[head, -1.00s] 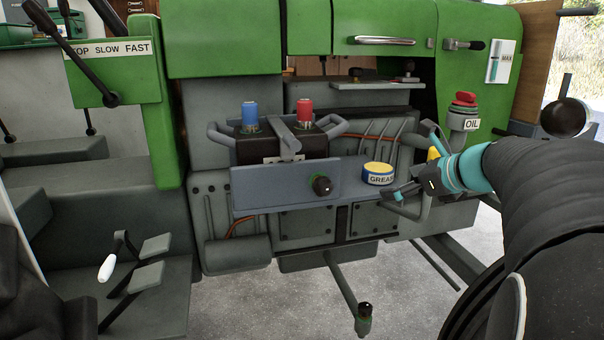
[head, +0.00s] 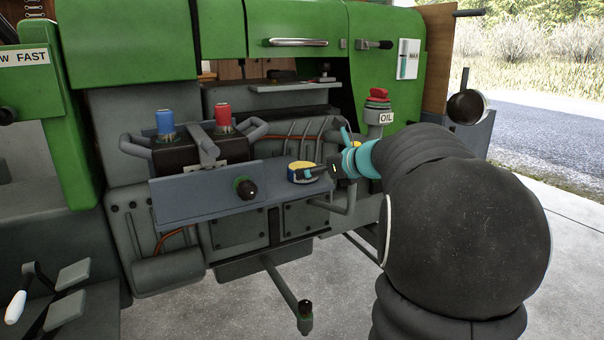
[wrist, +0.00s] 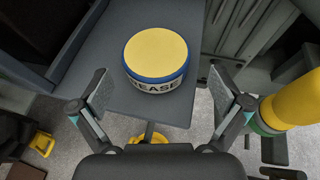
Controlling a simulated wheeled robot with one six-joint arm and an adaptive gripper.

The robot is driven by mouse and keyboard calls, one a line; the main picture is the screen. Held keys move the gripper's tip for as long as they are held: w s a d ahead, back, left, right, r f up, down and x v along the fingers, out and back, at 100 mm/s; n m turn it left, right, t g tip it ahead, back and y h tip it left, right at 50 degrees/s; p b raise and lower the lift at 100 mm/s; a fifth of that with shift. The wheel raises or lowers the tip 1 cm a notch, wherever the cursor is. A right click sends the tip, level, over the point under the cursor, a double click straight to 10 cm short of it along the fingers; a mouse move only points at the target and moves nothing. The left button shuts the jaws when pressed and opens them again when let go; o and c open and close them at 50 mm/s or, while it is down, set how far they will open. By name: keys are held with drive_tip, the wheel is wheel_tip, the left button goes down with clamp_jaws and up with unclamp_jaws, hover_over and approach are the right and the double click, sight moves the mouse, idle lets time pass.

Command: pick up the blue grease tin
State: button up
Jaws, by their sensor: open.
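In the head view the tin (head: 297,168) is partly covered by my gripper (head: 322,170). In the wrist view my gripper (wrist: 157,98) is open, with one finger to the left and one to the right of the tin's near side. The tin lies just ahead of and between the fingertips. No contact shows.
A red-capped oil filler (head: 378,108) is at the right. A yellow cylinder (wrist: 292,103) is near the right finger.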

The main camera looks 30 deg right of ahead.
sight(302, 166)
drive_tip(key=x, duration=0.5)
drive_tip(key=shift+s+a, duration=0.1)
drive_tip(key=shift+a, duration=0.1)
drive_tip(key=shift+r, duration=0.1)
drive_tip(key=c, duration=1.4)
drive_tip(key=shift+o, duration=0.2)
drive_tip(key=shift+r, duration=0.55)
wheel_tip(302, 166, up, 4)
drive_tip(key=shift+f+p, duration=0.2)
drive_tip(key=shift+p, duration=0.4)
drive_tip(key=w+d+r+p, duration=0.1)
drive_tip(key=w+d+r, duration=0.5)
drive_tip(key=w+d, duration=0.2)
